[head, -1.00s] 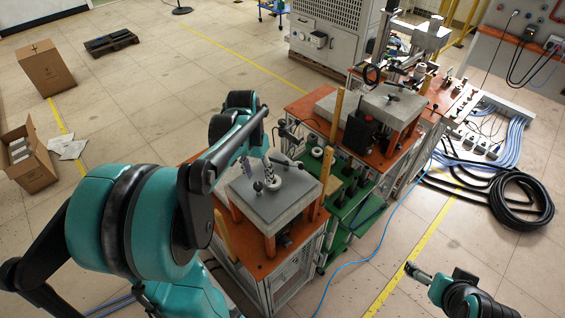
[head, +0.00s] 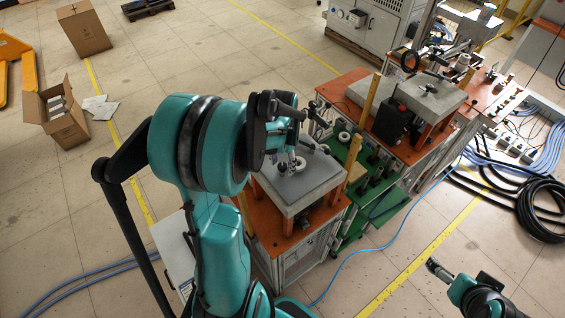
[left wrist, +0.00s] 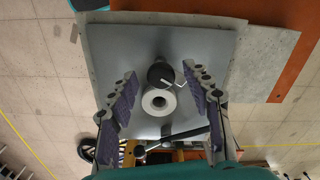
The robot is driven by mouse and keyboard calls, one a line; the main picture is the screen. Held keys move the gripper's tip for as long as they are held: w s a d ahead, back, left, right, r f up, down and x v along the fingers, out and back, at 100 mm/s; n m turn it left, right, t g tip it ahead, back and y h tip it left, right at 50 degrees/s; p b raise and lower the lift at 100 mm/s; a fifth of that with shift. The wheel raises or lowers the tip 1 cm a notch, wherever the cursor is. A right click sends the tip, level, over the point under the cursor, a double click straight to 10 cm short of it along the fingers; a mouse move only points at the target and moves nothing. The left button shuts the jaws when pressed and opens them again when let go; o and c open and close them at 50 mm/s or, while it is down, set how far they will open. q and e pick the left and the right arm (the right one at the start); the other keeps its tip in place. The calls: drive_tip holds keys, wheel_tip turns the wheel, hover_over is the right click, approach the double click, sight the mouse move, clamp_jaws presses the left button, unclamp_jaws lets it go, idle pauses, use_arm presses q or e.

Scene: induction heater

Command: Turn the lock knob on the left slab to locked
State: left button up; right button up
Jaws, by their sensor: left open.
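The left slab (head: 312,188) is a grey plate on an orange-topped cabinet. In the left wrist view the slab (left wrist: 105,45) fills the middle. A round black knob (left wrist: 160,74) with a pale pointer mark sits on it, beside a white ring (left wrist: 158,103). A black lever handle (left wrist: 172,140) lies across the lower part of that view. My left gripper (head: 287,158) is over the slab. In the wrist view its open purple-padded fingers (left wrist: 160,94) stand either side of the knob and ring, with nothing held. My right gripper (head: 434,266) is low at the right; its jaw state is unclear.
A second grey slab (head: 428,92) stands on an orange bench at the back right, with a black box (head: 391,121) before it. Wooden posts (head: 371,97) rise between the stations. Black hoses (head: 540,212) coil on the floor at right.

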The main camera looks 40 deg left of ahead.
use_arm(q)
drive_tip(key=shift+w, duration=0.15)
clamp_jaws()
drive_tip(key=shift+m, duration=0.3)
drive_tip(key=m+b, duration=0.1)
drive_tip(key=m, duration=0.1)
drive_tip(key=shift+f+m, duration=0.1)
drive_tip(key=shift+m, duration=0.2)
drive_tip(key=m+b, duration=0.1)
drive_tip(key=m, duration=0.1)
drive_tip(key=shift+m, duration=0.3)
drive_tip(key=m+b, duration=0.2)
drive_tip(key=m, duration=0.4)
drive_tip(key=shift+a, duration=0.1)
unclamp_jaws()
